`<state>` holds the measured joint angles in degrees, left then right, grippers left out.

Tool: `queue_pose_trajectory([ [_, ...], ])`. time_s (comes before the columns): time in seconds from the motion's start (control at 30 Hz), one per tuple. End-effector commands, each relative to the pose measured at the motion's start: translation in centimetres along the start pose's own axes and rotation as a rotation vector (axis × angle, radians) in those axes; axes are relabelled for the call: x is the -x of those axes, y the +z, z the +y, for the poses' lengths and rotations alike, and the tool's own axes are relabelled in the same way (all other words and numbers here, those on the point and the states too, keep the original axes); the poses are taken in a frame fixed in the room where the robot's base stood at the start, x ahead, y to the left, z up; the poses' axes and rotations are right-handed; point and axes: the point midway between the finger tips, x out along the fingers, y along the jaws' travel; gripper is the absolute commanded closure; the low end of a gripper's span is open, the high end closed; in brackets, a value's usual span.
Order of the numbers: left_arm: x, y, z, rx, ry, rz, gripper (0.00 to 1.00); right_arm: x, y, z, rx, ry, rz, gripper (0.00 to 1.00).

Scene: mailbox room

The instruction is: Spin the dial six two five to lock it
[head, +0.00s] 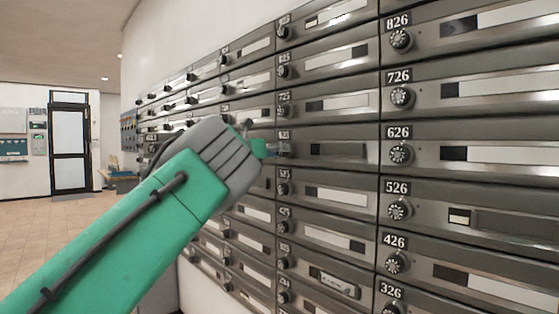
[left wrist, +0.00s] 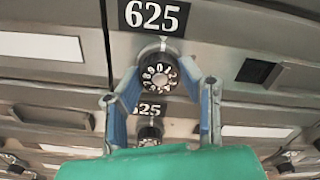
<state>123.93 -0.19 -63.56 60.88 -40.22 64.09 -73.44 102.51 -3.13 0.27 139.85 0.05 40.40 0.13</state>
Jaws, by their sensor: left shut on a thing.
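The 625 mailbox's round black dial (left wrist: 158,76) with white numerals sits under the white-on-black 625 label (left wrist: 152,16) in the left wrist view. My left gripper (left wrist: 160,82) has its blue-padded fingers on either side of this dial and is shut on it. In the head view my left gripper (head: 276,149) reaches the 625 door's left side and mostly hides the dial. The 625 door (head: 336,151) is flush with its neighbours there. My right gripper is not in view.
Another dial (left wrist: 149,136), labelled 525, lies just below, between my fingers' bases. The 626 dial (head: 401,154) is in the column to the right. Mailbox doors fill the wall; open floor (head: 60,225) lies to the left.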

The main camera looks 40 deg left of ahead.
Motion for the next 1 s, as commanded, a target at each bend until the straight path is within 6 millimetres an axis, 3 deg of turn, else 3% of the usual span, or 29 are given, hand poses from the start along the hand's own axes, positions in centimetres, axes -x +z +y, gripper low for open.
queue_pose_trajectory([
  [0.03,-0.09,-0.95,0.41,-0.017,0.004,0.013,0.96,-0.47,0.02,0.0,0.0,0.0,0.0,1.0],
  [0.7,-0.11,-0.73,0.33,-0.078,0.003,0.013,0.96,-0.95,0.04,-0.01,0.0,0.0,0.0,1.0],
  [0.73,-0.11,-0.73,0.33,-0.078,0.003,0.013,0.64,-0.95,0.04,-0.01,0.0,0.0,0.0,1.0],
  [0.8,-0.1,-0.67,0.31,-0.078,0.003,0.012,0.47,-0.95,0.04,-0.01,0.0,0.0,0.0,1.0],
  [1.0,0.08,-0.25,0.1,-0.079,0.001,0.005,0.47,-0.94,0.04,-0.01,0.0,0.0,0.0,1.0],
])
